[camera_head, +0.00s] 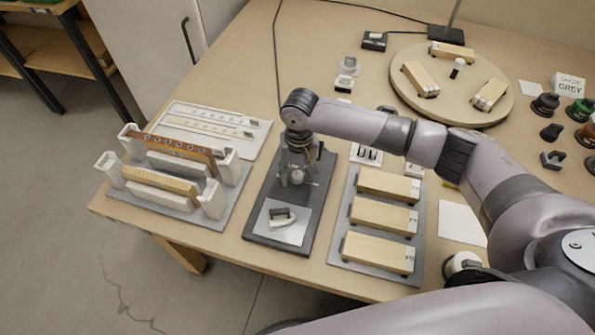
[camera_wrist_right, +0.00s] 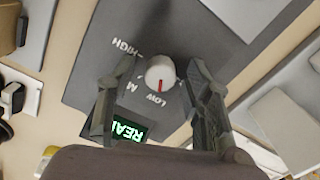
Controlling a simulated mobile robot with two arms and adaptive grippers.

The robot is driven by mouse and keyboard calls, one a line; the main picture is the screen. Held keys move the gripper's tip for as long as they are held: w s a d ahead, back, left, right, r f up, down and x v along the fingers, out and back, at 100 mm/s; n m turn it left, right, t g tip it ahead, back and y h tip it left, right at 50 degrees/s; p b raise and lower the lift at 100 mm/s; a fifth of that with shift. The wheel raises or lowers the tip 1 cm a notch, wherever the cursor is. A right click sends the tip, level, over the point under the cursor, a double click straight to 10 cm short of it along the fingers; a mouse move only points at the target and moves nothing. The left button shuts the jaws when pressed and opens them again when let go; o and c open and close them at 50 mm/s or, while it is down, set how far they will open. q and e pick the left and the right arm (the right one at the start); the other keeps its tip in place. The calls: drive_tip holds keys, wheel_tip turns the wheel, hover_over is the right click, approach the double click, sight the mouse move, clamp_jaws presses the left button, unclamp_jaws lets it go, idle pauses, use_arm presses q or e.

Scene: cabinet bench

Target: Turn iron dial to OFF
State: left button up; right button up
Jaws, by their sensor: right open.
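A pale round dial (camera_wrist_right: 160,73) with a red pointer mark sits on a dark panel (camera_wrist_right: 95,55) in the right wrist view. HIGH, M and LOW are printed around it; the red mark points toward the gripper side, near LOW. In the head view the dial (camera_head: 297,177) shows small under my right gripper (camera_head: 298,183). My right gripper (camera_wrist_right: 161,66) is open, one finger on each side of the dial; I cannot tell whether they touch it. The iron (camera_head: 283,217) rests on a light plate at the panel's front. My left gripper is not in view.
Left of the panel stands a grey fixture (camera_head: 228,206) with wooden bars; right is a grey tray (camera_head: 349,256) with wooden blocks. A round turntable (camera_head: 465,105) is at the back right.

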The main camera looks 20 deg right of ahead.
drive_tip(key=shift+c, duration=0.8)
clamp_jaws()
